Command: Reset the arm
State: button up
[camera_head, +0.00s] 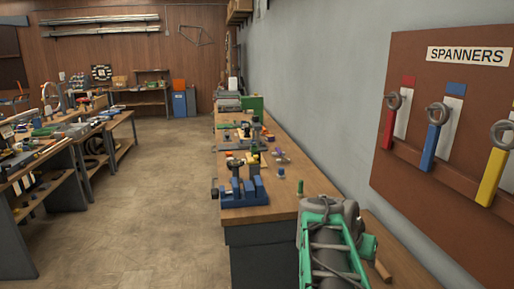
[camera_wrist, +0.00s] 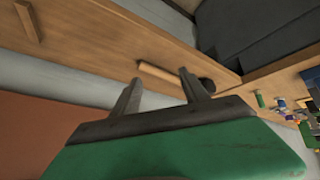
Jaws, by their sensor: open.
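My arm (camera_head: 333,245), green and grey, is folded low at the bottom right of the head view, over the near end of the right-hand workbench. In the wrist view my gripper (camera_wrist: 160,77) has its two grey fingers spread apart, with nothing held between them. A wooden handle (camera_wrist: 163,73) shows beyond the fingertips, apart from them as far as I can tell.
The workbench (camera_head: 270,207) along the right wall carries a blue vise (camera_head: 245,192) and several small parts. A spanner board (camera_head: 440,150) with red, blue and yellow spanners hangs on the right wall. Cluttered benches stand at the left. The floor (camera_head: 165,190) between is clear.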

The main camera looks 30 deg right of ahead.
jog(key=w+a+f+n+y, duration=0.2)
jog(key=a+f, duration=0.1)
jog(key=a, duration=0.4)
jog(key=w+a+f+n+y, duration=0.1)
jog(key=a+f+n+y, duration=0.1)
jog(key=a+f, duration=0.35)
jog(key=w+a+r+n+t+y, duration=0.1)
jog(key=a+n, duration=0.8)
jog(key=a, duration=1.7)
jog(key=shift+w+n+t+y, duration=0.3)
jog(key=shift+w+t+y, duration=0.4)
jog(key=shift+w+y, duration=0.3)
